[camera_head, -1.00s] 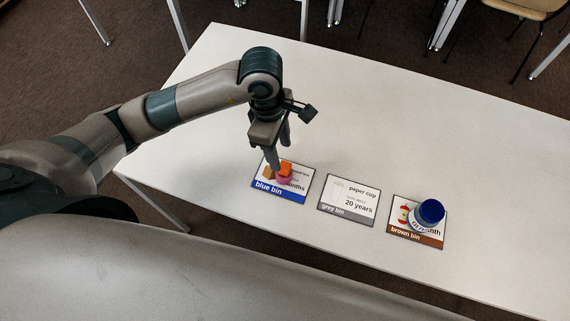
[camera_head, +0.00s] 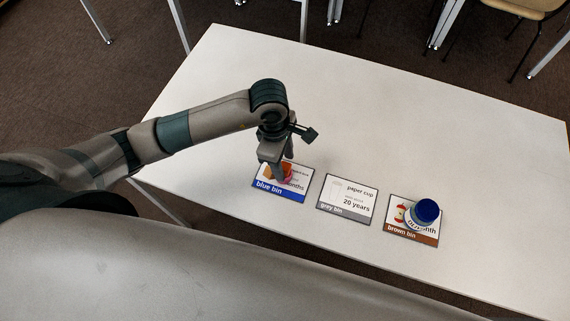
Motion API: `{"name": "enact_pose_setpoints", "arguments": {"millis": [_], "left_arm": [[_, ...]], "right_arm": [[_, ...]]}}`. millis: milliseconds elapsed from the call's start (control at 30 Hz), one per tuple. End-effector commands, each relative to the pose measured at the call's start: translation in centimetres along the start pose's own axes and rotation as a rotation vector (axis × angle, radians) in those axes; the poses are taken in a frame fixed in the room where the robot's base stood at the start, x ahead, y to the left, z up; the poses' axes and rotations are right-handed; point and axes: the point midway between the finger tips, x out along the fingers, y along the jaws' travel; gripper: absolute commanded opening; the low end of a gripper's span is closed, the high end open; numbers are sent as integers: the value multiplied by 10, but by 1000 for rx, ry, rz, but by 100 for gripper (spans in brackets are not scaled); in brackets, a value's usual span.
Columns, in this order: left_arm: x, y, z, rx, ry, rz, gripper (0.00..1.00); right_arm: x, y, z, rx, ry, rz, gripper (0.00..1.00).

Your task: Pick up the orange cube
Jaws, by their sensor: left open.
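The orange cube (camera_head: 286,168) is on the blue bin card (camera_head: 278,195), above or against a pink object (camera_head: 286,181); I cannot tell whether it rests on it. My left gripper (camera_head: 276,177) points down over this card, with its fingers at the cube. The jaws are open, and they hide part of the cube. I cannot tell whether a finger touches it. My right gripper is not in view.
The grey bin card (camera_head: 345,209) lies to the right, without an object on it. The brown bin card (camera_head: 402,229) lies further right, with a blue-capped container (camera_head: 426,212) on it. The white table (camera_head: 420,130) is clear behind the cards. Chair and table legs stand beyond it.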

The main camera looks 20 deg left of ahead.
Motion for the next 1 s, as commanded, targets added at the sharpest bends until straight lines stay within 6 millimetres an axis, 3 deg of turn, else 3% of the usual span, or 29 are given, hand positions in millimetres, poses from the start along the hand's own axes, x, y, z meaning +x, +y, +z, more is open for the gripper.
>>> {"name": "enact_pose_setpoints", "arguments": {"millis": [200,633,800,1000], "left_arm": [[14,0,0,1,1,0,46],[14,0,0,1,1,0,46],[14,0,0,1,1,0,5],[14,0,-1,1,1,0,2]], "right_arm": [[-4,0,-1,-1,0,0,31],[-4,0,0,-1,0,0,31],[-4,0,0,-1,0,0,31],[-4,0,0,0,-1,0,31]]}}
